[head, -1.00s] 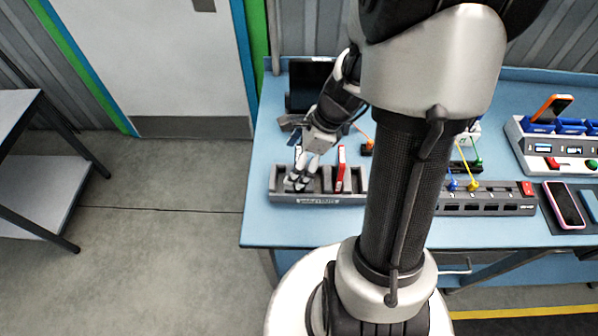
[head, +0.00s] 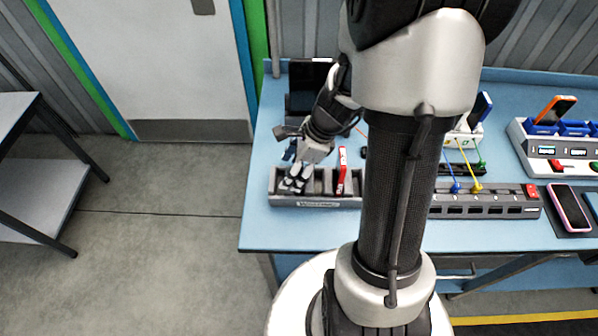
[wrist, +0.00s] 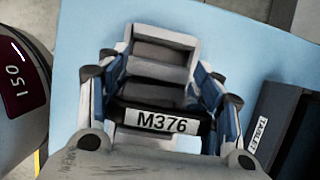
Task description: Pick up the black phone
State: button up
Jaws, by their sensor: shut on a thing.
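My gripper (wrist: 160,92) is shut on a black, slim thing with a white label reading M376 (wrist: 161,122), which looks like the black phone. It lies across between the two blue-padded fingers in the wrist view. Below it in that view, its body is hidden by my own gripper. In the head view my gripper (head: 296,181) is at the left end of the grey slotted tray (head: 318,203), and the phone cannot be made out there. Whether the phone is clear of its slot cannot be told. Part of the tray (wrist: 160,50) shows beyond the fingers in the wrist view.
A red upright thing (head: 341,172) stands in the tray right of my gripper. A dark tablet (head: 303,86) stands behind. A grey holder labelled TABLET (wrist: 262,125) is at the wrist view's right. A pink-edged phone (head: 568,208) lies far right. Blue tabletop left of the tray is clear.

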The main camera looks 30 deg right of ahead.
jog(key=shift+c, duration=1.3)
notch_tip(320, 180, up, 20)
jog(key=p, duration=0.7)
jog(key=shift+p, duration=0.4)
jog(key=shift+r+p, duration=0.75)
jog(key=shift+p, duration=0.1)
notch_tip(320, 180, up, 5)
jog(key=p, duration=0.5)
jog(key=shift+f, duration=0.1)
